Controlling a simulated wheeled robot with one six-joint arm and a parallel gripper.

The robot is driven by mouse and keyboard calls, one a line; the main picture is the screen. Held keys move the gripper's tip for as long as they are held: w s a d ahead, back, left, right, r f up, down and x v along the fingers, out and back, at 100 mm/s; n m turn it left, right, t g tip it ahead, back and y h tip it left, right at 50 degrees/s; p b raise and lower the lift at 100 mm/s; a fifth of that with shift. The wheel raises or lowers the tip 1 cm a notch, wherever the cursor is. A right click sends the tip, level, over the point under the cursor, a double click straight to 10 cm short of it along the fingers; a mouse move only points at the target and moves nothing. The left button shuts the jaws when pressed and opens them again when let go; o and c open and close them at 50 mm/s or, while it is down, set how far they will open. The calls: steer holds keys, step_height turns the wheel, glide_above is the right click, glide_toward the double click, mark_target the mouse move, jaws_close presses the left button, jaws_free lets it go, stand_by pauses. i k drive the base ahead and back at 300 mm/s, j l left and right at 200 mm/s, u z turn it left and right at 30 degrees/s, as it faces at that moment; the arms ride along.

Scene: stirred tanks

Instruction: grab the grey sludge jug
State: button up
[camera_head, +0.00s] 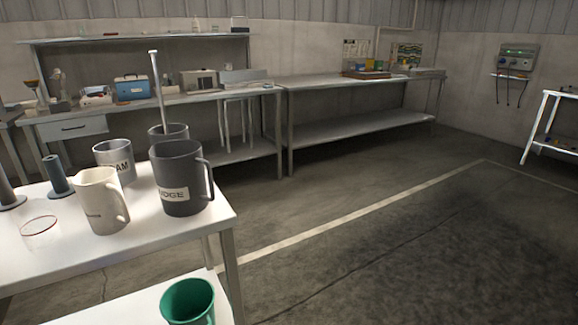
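The dark grey sludge jug (178,172) stands upright near the right corner of a white table (205,226). Its handle is on its right side, and a white label on its front shows letters ending in "DGE". My gripper is not in view.
A cream jug (101,202) stands close to the left of the grey jug. Behind are a grey mug lettered "AM" (113,152) and a grey vessel with a tall rod (158,92). A green bucket (188,301) sits on the lower shelf. Floor to the right is clear.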

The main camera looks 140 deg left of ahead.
mark_target(178, 165)
steer(key=l+u, duration=0.1)
steer(key=u, duration=0.35)
steer(key=k+l+u, duration=0.1)
steer(key=u, duration=0.35)
steer(key=k+u, duration=0.1)
steer(key=u, duration=0.35)
steer(key=k+l+u, duration=0.1)
steer(key=u, duration=0.35)
steer(key=i+u, duration=0.1)
steer(key=u, duration=0.9)
steer(key=i+l+u, duration=0.1)
steer(key=u, duration=0.35)
steer(key=i+u, duration=0.1)
steer(key=u, duration=0.4)
steer(key=l+u, duration=0.15)
steer(key=u, duration=0.35)
steer(key=l+u, duration=0.15)
steer(key=u, duration=0.35)
